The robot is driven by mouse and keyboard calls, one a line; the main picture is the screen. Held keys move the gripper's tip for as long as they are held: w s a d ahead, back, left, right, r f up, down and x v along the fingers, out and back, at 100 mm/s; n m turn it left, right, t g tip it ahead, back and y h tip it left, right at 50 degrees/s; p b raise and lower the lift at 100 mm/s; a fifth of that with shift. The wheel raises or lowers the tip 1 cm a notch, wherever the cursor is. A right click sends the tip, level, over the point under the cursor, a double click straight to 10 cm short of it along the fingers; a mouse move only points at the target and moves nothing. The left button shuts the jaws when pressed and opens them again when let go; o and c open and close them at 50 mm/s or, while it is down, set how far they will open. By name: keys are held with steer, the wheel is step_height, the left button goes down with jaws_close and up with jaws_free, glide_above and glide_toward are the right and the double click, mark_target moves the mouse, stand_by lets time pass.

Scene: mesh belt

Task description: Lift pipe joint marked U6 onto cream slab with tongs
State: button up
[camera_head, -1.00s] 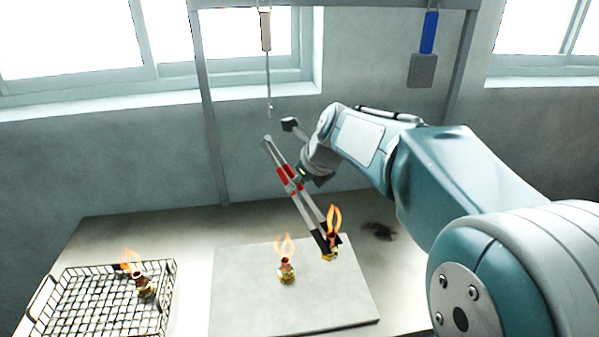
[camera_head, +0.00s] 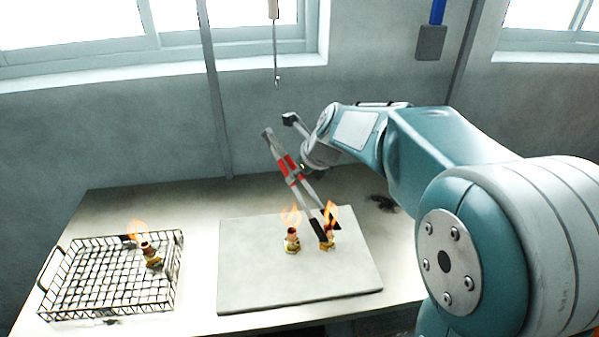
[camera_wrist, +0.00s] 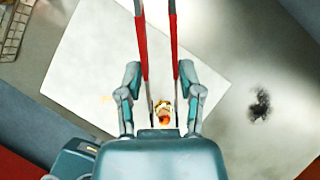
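My gripper (camera_wrist: 160,100) is closed around the tongs (camera_head: 290,171), with a finger on each side of their red and grey arms. The tong tips reach down to a brass and copper pipe joint (camera_head: 327,241) with a flame above it, at the right part of the cream slab (camera_head: 250,292). It seems to be between the tips; I cannot tell if it touches the slab. A second flaming joint (camera_head: 292,243) stands on the slab just left of it. A third joint (camera_head: 151,256) is in the wire basket (camera_head: 110,312). No marking is readable. The wrist view shows one joint (camera_wrist: 165,112) between the tong arms.
The wire basket stands on the table (camera_head: 140,204) left of the slab. A dark stain (camera_head: 384,202) marks the table behind the slab. A tool hangs on a cord (camera_head: 276,60) above. The slab's front half is bare.

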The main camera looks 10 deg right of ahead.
steer(key=shift+d, duration=0.4)
steer(key=shift+a, duration=0.1)
step_height(320, 180, up, 10)
stand_by(0.7)
